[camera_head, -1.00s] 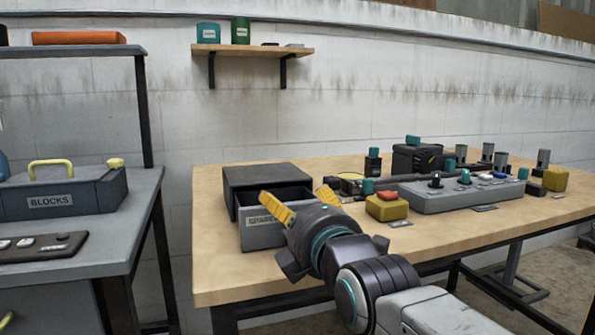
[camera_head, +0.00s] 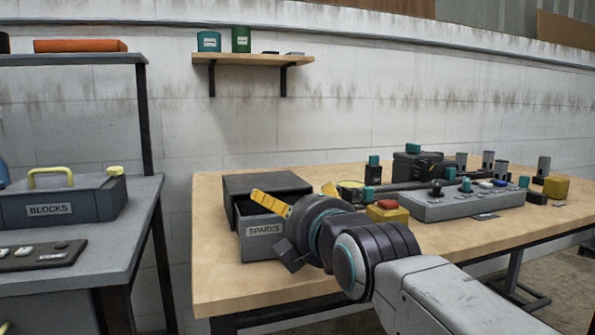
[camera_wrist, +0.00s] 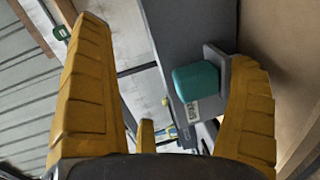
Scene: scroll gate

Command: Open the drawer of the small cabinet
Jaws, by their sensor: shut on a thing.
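The small cabinet (camera_head: 268,184) is a dark grey box on the wooden bench. Its drawer (camera_head: 264,247), with a SPARES label, stands partly out toward the front, and a dark opening shows behind its front. My gripper (camera_head: 293,194) has yellow fingers and is at the right side of the drawer front. In the wrist view, a teal handle (camera_wrist: 196,80) on the grey drawer front lies between my fingers, close against the right finger. My gripper is shut on this handle. In the head view my wrist hides the handle and the right part of the drawer front.
A yellow block with a red button (camera_head: 387,207) and a grey control panel (camera_head: 450,203) are right of my wrist. Wooden bench (camera_head: 213,285) is bare left of and before the cabinet. A grey table (camera_head: 142,225) with a BLOCKS tray (camera_head: 95,207) stands left.

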